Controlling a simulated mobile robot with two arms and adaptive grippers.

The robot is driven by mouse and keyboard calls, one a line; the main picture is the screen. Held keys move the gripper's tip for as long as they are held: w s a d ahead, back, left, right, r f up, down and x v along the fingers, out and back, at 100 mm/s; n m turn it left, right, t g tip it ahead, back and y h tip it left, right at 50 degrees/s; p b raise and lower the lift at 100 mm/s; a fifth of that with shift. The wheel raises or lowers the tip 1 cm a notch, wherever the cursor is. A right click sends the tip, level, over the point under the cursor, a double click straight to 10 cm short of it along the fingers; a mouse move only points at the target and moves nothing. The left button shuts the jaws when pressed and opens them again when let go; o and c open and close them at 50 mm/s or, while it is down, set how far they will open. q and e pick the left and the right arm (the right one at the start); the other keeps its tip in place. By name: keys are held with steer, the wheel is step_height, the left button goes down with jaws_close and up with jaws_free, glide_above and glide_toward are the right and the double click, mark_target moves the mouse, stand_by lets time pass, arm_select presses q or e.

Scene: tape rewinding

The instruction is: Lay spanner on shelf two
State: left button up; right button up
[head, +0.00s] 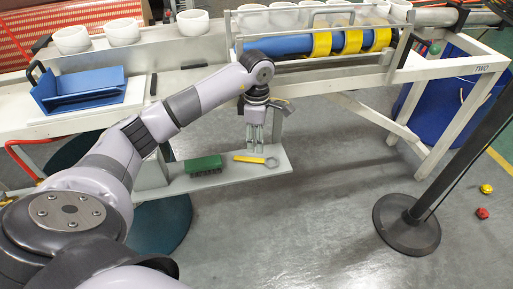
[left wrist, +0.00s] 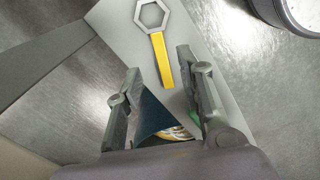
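The spanner lies flat on a low grey shelf board (head: 225,178), with its yellow handle (head: 247,159) to the left and grey ring end to the right. In the left wrist view the spanner (left wrist: 158,55) points away from me, and the end of its handle appears between my fingertips. My left gripper (head: 254,150) is open and empty, just above the handle; it also shows in the left wrist view (left wrist: 160,72). A label TWO (head: 482,69) is on the right end of the white frame. My right gripper is not in view.
A green brush (head: 203,165) lies on the board left of the spanner. A blue tray (head: 85,90) and white bowls (head: 72,39) stand behind. Blue rollers with yellow rings (head: 350,41) are above right. A black post base (head: 406,225) stands on the floor, right.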

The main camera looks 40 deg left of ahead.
arm_select(q)
step_height(320, 180, up, 4)
steer(key=r, duration=0.1)
steer(key=d+t+h, duration=0.2)
steer(key=d+h, duration=0.7)
steer(key=d, duration=1.4)
steer(key=d+r+n+t+h, duration=0.8)
steer(key=r+n+h, duration=0.1)
steer(key=r+n, duration=0.25)
steer(key=w+a+f+n+t+y, duration=0.2)
steer(key=a+n+t+y, duration=0.85)
steer(key=n, duration=0.75)
steer(key=s+a+f+n+g+y, duration=0.4)
steer(key=a+f+n+y, duration=0.35)
steer(key=f+n, duration=0.25)
steer(key=s+f+n+g, duration=0.3)
steer(key=s+f+g, duration=0.3)
steer(key=s, duration=0.6)
steer(key=s+f+n+g, duration=0.4)
steer(key=s+f+g, duration=0.3)
steer(key=s+f, duration=0.4)
steer(key=shift+s+d+f+p, duration=0.15)
steer(key=shift+s+d+p, duration=0.2)
steer(key=shift+s+d, duration=0.1)
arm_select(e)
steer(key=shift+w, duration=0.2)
